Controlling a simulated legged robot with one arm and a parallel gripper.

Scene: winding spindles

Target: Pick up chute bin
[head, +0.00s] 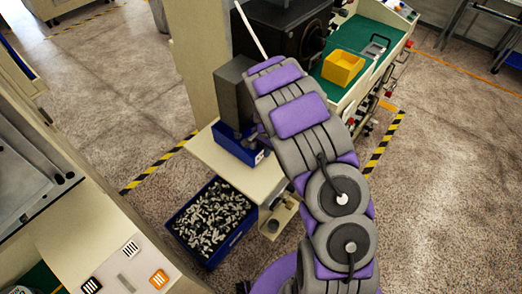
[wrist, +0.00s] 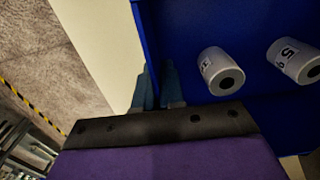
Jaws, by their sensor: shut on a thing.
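The chute bin is a blue bin (head: 236,149) on a beige shelf below a dark grey chute box in the head view. It fills the right of the wrist view (wrist: 215,25), with two white numbered cylinders (wrist: 220,70) inside. My gripper (wrist: 158,88) shows in the wrist view with its two fingers close together at the bin's left wall, shut on that wall. In the head view my arm hides most of the gripper and part of the bin. I cannot tell whether the bin is off the shelf.
A larger blue crate (head: 179,226) full of small grey-white parts stands on the floor below the shelf (head: 205,160). A yellow bin (head: 343,67) sits on the green worktop at the upper right. A beige machine panel rises behind the shelf.

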